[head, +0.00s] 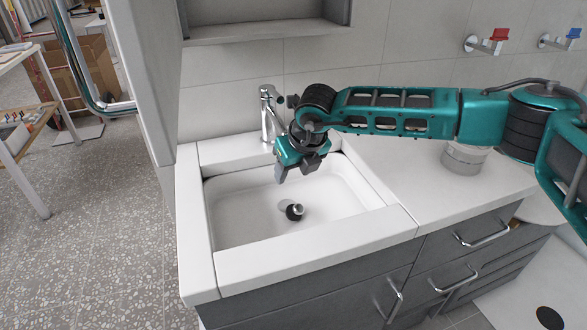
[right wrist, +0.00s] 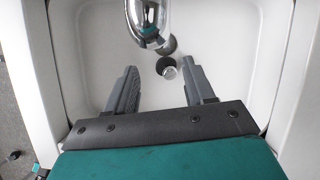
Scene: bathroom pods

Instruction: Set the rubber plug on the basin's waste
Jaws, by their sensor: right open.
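The rubber plug (head: 294,212) is small and dark with a silver knob. It is on the floor of the white basin (head: 231,277); it also shows in the right wrist view (right wrist: 168,68). A second dark round spot (right wrist: 168,46) lies beside it there, partly behind the tap; I cannot tell for sure whether it is the waste. My right gripper (head: 296,174) is over the basin, pointing down, above and apart from the plug. In the right wrist view its fingers (right wrist: 158,65) are spread and empty. My left gripper is not in view.
The chrome tap (head: 269,112) stands at the basin's back edge, close to my right gripper. A white counter (head: 425,190) with a grey cylindrical object (head: 464,158) is to the right. A cabinet wall (head: 140,75) rises on the left. A shelf (head: 262,32) hangs above.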

